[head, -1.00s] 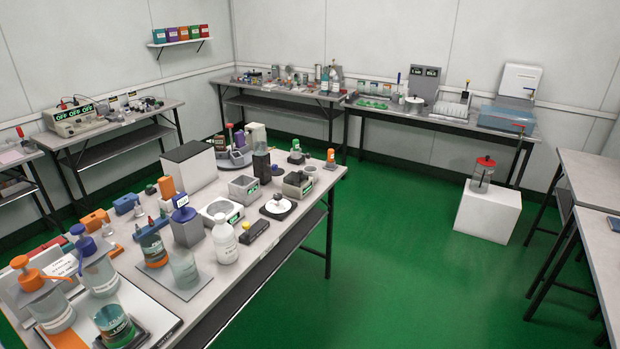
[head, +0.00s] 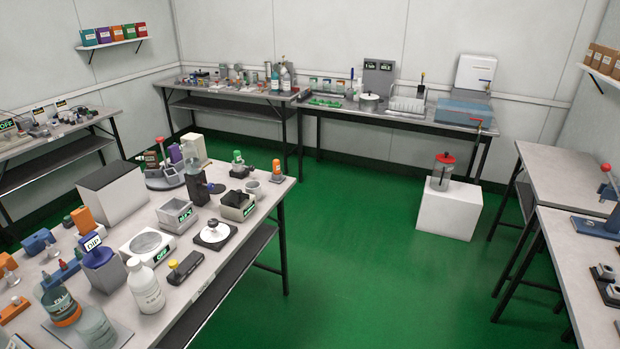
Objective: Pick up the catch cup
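I cannot tell for certain which thing is the catch cup. A small grey cup-like vessel (head: 252,187) stands near the far right corner of the near bench (head: 215,262), beside an orange-topped device (head: 277,171) and a dark square box with a light front (head: 237,206). It is small in the head view, and its inside is not clear. Neither of my grippers shows in the head view.
The near bench is crowded with instruments, a white bottle (head: 146,287) and a large white box (head: 113,193). Open green floor (head: 370,270) lies to its right. A white block (head: 447,210) carries a red-topped jar (head: 442,171). More benches (head: 572,176) stand at the right.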

